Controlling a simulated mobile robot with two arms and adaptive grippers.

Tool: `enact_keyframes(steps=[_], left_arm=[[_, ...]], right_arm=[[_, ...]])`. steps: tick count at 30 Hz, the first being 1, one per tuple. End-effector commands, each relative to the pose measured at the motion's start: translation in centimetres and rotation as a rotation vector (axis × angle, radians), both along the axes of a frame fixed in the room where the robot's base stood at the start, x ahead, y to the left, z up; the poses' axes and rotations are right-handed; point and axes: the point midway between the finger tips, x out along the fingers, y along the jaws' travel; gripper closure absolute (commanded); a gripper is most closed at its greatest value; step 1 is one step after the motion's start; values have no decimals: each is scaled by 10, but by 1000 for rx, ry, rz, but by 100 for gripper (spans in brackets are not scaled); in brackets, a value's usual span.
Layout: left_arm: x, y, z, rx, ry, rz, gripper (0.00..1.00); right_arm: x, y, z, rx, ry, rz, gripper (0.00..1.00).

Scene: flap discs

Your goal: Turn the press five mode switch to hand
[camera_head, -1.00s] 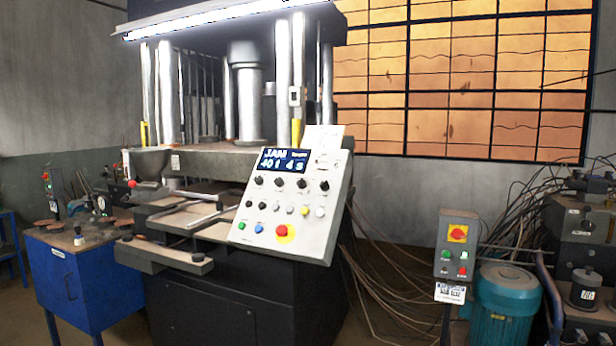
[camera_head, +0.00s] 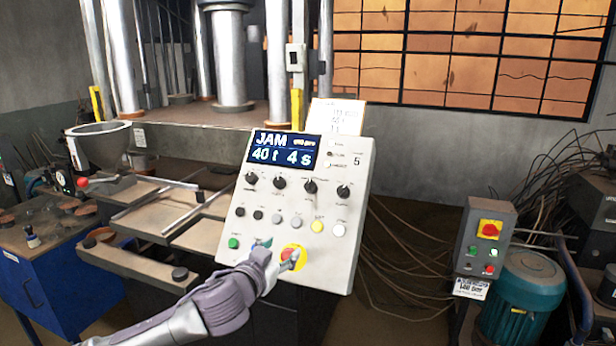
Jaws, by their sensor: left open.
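The press control panel (camera_head: 345,240) is a tilted white box marked 5, with a dark display (camera_head: 283,153) reading "JAM", "40 t" and "4 s". A row of black rotary knobs (camera_head: 280,183) runs below the display; which is the mode switch, and its setting, I cannot read. Lower are round buttons, among them a yellow one (camera_head: 317,227) and a green one (camera_head: 234,243). My left gripper (camera_head: 278,255) is open and empty at the panel's lower edge. It partly covers the red emergency button on its yellow ring (camera_head: 297,267); I cannot tell whether they touch. My right gripper is not in view.
The press's metal table and tray bars (camera_head: 160,215) lie left of the panel. A blue cabinet (camera_head: 45,290) stands at far left. A grey switch box (camera_head: 484,246), a teal motor (camera_head: 525,300) and loose cables (camera_head: 410,260) are on the right.

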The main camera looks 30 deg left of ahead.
Motion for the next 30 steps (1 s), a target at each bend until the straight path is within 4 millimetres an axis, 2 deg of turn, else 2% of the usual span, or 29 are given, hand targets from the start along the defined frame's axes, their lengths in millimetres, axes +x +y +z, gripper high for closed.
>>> enact_keyframes(steps=[1,3,7,14,24,30], left_arm=[[6,4,29,16,-57,-16,41],[12,6,56,17,-114,-36,41],[17,7,80,13,-162,-57,41],[39,12,86,8,-170,-58,41],[107,21,88,9,-168,-58,41],[138,26,85,11,-166,-58,41]], right_arm=[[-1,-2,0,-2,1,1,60],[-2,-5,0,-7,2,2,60],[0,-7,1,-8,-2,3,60],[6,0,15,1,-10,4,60],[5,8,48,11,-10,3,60],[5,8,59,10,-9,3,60]])
